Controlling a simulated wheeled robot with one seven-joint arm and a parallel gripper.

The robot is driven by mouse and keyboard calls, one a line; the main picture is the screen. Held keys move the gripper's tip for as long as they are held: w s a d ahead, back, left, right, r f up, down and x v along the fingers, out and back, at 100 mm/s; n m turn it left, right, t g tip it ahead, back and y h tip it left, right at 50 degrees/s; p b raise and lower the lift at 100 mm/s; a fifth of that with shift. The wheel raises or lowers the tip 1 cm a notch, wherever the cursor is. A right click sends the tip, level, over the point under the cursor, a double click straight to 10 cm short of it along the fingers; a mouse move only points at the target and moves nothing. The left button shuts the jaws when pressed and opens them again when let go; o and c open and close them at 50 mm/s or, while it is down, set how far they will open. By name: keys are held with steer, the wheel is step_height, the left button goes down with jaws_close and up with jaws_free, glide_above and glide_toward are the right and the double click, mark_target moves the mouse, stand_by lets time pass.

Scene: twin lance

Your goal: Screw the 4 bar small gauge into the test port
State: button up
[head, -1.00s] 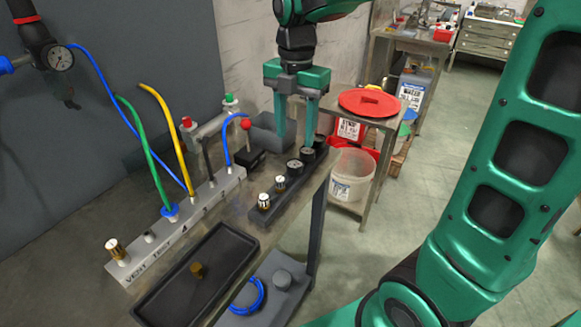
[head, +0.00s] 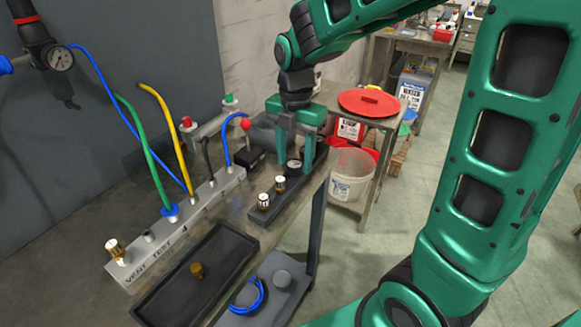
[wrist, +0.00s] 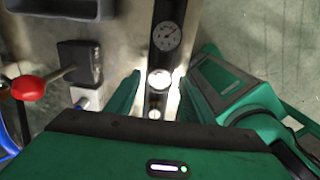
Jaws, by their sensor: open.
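The test port (head: 149,236) is a short grey fitting by the word TEST on the grey manifold (head: 200,208). A dark rack (head: 257,215) holds a row of gauges. Two small brass gauges with white faces, the front one (head: 263,201) and the one behind it (head: 280,183), stand nearest the tray. Larger dark-rimmed gauges (head: 294,164) stand farther back. Dial numbers are too small to read, so I cannot tell which is 4 bar. My gripper (head: 295,168) is open over the rack. In the wrist view, a gauge (wrist: 158,79) shows between its fingers, not gripped.
A black tray (head: 228,240) holds a loose brass piece (head: 197,271). A brass plug (head: 113,247) is at VENT. Hoses rise from the manifold. A red-knobbed lever (head: 246,125) and black box stand left of my gripper.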

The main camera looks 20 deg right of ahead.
mark_target(294, 163)
steer(key=c, duration=0.9)
steer(key=shift+c, duration=0.2)
steer(key=shift+w+r, duration=0.1)
steer(key=shift+r, duration=0.65)
steer(key=shift+r, duration=1.65)
